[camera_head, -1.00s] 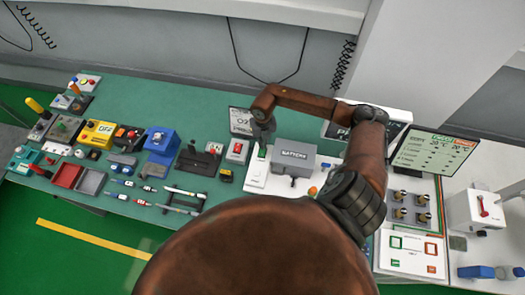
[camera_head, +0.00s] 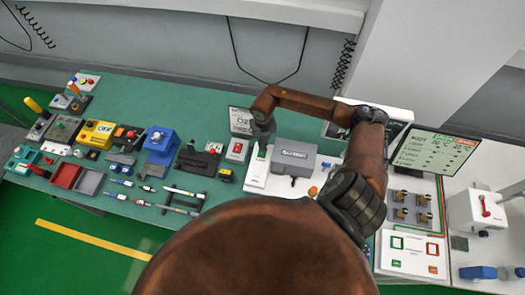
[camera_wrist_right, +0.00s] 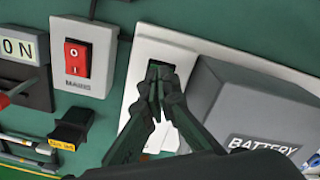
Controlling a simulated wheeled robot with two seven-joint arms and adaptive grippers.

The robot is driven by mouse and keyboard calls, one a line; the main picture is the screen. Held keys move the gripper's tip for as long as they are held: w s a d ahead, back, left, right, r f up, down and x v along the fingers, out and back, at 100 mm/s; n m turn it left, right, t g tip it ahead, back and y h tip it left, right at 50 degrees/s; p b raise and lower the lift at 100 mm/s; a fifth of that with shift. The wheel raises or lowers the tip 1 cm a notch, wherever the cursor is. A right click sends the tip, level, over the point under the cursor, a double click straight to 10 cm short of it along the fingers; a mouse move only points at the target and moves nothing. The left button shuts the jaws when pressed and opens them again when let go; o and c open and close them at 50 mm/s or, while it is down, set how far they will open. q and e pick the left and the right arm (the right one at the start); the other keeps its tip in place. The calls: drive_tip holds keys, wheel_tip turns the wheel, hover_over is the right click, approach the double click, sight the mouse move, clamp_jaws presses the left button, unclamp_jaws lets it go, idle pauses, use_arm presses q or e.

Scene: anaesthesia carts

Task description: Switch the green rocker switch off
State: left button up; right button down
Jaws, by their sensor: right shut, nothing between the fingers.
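The green rocker switch (camera_wrist_right: 161,66) is set in a white plate (camera_wrist_right: 146,52) and shows in the right wrist view just beyond my fingertips. My right gripper (camera_wrist_right: 160,88) is shut and empty, with its tips at the near part of the switch, hiding some of it. I cannot tell whether they touch it or which way the rocker is tilted. In the head view my right gripper (camera_head: 261,148) points down over the white plate (camera_head: 256,182), and the fingers largely hide the switch. My left gripper is not in view.
A grey battery box (camera_wrist_right: 250,108) stands close right of the fingers. A red mains rocker switch (camera_wrist_right: 77,58) on a grey box is to the left.

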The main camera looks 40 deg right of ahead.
drive_tip(key=shift+f+b, duration=0.4)
drive_tip(key=shift+f, duration=0.15)
drive_tip(key=shift+r+p, duration=2.15)
drive_tip(key=shift+r, duration=1.4)
drive_tip(key=shift+f, duration=0.1)
